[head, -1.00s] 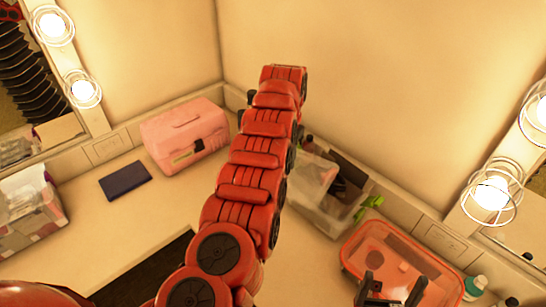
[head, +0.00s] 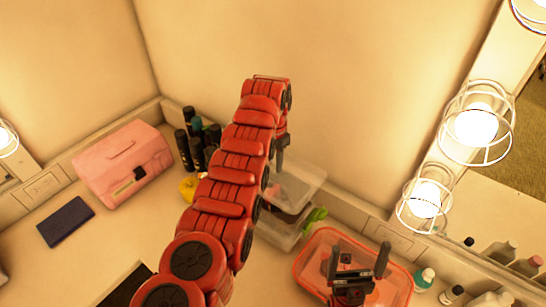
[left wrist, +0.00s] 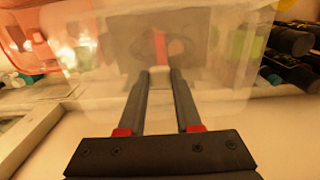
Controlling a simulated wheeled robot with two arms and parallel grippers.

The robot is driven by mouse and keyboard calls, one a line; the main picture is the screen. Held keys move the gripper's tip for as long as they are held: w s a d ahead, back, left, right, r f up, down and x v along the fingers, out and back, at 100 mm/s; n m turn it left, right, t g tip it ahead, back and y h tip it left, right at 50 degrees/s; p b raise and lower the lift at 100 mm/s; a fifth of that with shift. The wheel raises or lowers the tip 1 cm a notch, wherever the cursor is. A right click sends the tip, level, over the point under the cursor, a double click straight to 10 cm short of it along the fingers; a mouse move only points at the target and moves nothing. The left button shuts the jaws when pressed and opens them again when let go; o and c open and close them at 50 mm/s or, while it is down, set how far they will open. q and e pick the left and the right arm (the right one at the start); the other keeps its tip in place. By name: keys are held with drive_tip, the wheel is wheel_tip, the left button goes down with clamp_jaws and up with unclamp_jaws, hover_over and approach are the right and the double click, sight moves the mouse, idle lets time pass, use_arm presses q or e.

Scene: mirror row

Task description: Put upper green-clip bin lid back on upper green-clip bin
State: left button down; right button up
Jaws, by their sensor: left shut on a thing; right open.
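My left gripper (head: 282,160), at the end of the red arm, is shut on the clear upper green-clip bin lid (head: 302,181). In the left wrist view the gripper fingers (left wrist: 157,76) meet at the middle of the translucent lid (left wrist: 105,65), which fills much of the picture. The clear upper green-clip bin (head: 278,235) is below the lid, partly hidden by my arm; its green clip (head: 316,216) shows at the right. The lid hangs over the bin; I cannot tell whether they touch. My right gripper (head: 358,256) is open and empty over the orange-rimmed container.
The orange-rimmed container (head: 303,262) stands right of the bin. Dark bottles (head: 187,150) and a yellow item (head: 188,187) stand to the left, close to my arm. A pink case (head: 122,165) and dark blue box (head: 66,221) are farther left. Caged bulbs (head: 425,200) stick out at right.

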sight(273, 175)
use_arm(q)
drive_tip(key=shift+s+f, duration=0.1)
drive_tip(key=shift+f, duration=1.35)
drive_tip(key=shift+f+b, duration=0.9)
drive_tip(key=shift+f, duration=0.6)
drive_tip(key=c, duration=0.5)
unclamp_jaws()
drive_tip(key=shift+r, duration=0.15)
